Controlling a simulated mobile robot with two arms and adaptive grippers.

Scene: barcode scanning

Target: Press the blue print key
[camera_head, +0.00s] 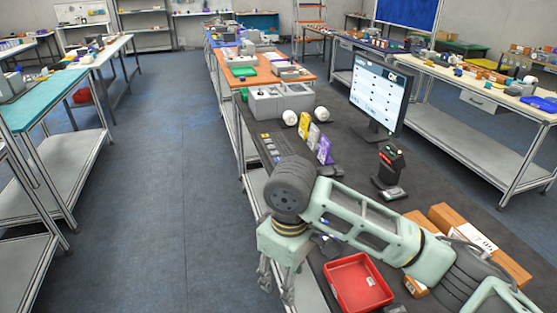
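A dark keyboard (283,146) with some yellow keys lies on the left part of the dark-topped bench. I cannot make out a blue print key on it at this size. A monitor (379,90) with a light screen of rows stands behind it. My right gripper (276,285) hangs pointing down at the bench's left edge, in front of the keyboard and left of the red tray. Its fingers are apart with nothing seen between them. My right arm crosses the bench and hides part of its top. My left gripper is not in view.
A red tray (350,299) and brown boxes (449,217) are near the front. A scanner on a stand (389,171) is behind my arm. Yellow, white and purple cards (325,150) stand beside the keyboard. Grey bins (278,104) are farther back. The left aisle is clear.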

